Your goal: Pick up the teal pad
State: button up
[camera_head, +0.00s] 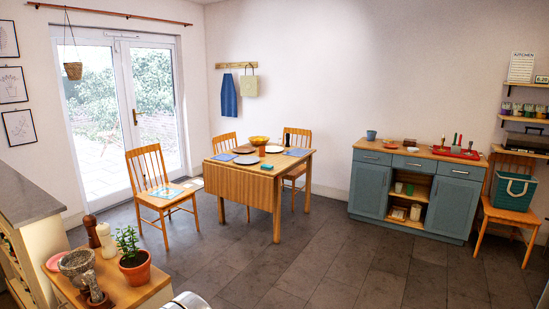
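A small teal pad (267,167) appears to lie flat on the wooden table (240,178), near its front edge and right of the table's middle. It is small in the picture, so its exact shape is hard to tell. Nothing covers the pad. My gripper is not in view.
Wooden chairs stand around the table, one (160,196) at its left with a blue-and-white item on its seat. A counter with a potted plant (134,262) fills the lower left. A blue cabinet (415,193) stands at right. The tiled floor (310,260) between is clear.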

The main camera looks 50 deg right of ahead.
aim_at(266, 167)
jog(key=z, duration=1.6)
